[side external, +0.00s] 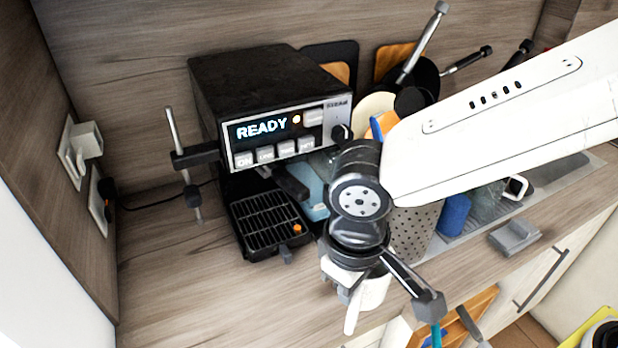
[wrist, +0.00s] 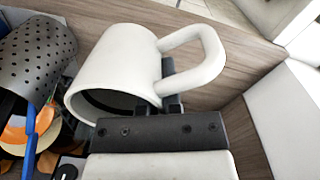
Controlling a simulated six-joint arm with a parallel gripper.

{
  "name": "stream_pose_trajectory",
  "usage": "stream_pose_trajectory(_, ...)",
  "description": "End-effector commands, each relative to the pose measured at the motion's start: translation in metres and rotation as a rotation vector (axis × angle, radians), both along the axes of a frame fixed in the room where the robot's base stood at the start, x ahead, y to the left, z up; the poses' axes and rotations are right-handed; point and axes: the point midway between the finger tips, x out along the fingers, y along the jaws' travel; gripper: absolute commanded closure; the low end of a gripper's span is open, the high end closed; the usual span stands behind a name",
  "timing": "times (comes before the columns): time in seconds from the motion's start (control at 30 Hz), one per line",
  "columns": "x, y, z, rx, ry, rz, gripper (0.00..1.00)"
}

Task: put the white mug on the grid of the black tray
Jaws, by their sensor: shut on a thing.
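The white mug (wrist: 115,62) fills the upper middle of the wrist view, its dark opening toward the lower left. My gripper (wrist: 171,88) is shut on its handle (wrist: 208,52). In the side view the mug (side external: 375,291) hangs under my wrist, partly hidden by it, above the front part of the counter. The black tray (side external: 244,246) with its slatted grid (side external: 265,220) is at the base of the coffee machine, to the left of the mug and apart from it. The grid looks empty except for a small orange spot at its right corner.
The coffee machine (side external: 262,85) overhangs the tray and its display reads READY. A rod on a black arm (side external: 193,157) sticks out at its left. A perforated grey holder (side external: 411,232) stands right of my wrist, with pans behind. The counter (side external: 185,290) front left is clear.

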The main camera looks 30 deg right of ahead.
Motion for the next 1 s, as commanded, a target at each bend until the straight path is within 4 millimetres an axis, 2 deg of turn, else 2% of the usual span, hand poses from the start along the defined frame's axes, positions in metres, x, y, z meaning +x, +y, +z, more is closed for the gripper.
stream_pose_trajectory(0.03, 0.000, 0.000, -0.008, -0.002, 0.001, 0.000, 1.00)
stream_pose_trajectory(0.17, 0.000, 0.000, -0.019, 0.000, -0.001, 0.000, 1.00)
stream_pose_trajectory(0.57, 0.007, 0.005, -0.025, 0.000, 0.000, -0.001, 1.00)
stream_pose_trajectory(1.0, 0.046, 0.037, -0.047, 0.000, -0.001, -0.002, 1.00)
